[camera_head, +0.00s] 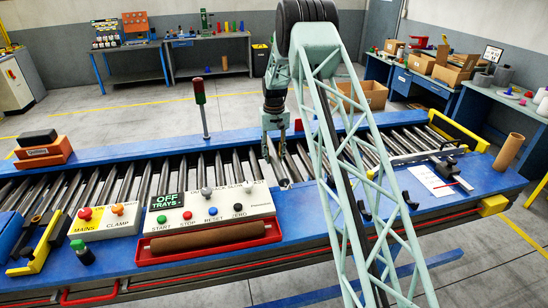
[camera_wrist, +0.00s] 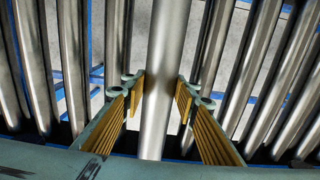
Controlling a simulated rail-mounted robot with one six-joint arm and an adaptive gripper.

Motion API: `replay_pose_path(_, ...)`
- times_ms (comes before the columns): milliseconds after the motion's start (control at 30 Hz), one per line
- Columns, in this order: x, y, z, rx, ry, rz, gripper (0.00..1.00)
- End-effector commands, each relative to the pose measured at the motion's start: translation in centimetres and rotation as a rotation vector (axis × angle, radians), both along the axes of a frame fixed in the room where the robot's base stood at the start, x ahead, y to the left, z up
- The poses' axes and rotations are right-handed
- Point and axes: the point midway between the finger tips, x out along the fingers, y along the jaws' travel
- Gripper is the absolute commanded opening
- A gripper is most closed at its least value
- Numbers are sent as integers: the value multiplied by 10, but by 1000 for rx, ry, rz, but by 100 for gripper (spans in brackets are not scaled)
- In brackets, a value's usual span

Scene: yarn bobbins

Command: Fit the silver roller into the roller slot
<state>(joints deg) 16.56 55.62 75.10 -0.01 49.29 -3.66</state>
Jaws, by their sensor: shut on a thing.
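The silver roller (camera_wrist: 172,35) is a smooth, bright metal cylinder running lengthwise through the middle of the wrist view. My gripper (camera_wrist: 160,90) has its yellow-ribbed fingers on either side of it and is shut on it. In the head view my gripper (camera_head: 275,152) points down over the middle of the roller conveyor. The wrist view shows an open gap (camera_wrist: 143,40) with grey floor below, beside the held roller, between the neighbouring rollers. The roller's ends and the slot's seats are hidden, so I cannot tell whether it is seated.
Darker conveyor rollers (camera_head: 110,178) lie on both sides. The blue front rail (camera_head: 120,262) carries a control panel (camera_head: 205,210) and a red tray holding a brown roll (camera_head: 208,238). A signal post (camera_head: 201,105) stands behind, left of my gripper. A cardboard tube (camera_head: 508,152) stands at right.

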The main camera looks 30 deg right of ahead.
Motion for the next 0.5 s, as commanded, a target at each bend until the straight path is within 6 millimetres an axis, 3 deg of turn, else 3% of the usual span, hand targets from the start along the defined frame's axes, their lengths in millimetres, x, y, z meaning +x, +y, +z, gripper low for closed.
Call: replay_pose_path(500, 1, 0, -13, 0, -2, 0, 4)
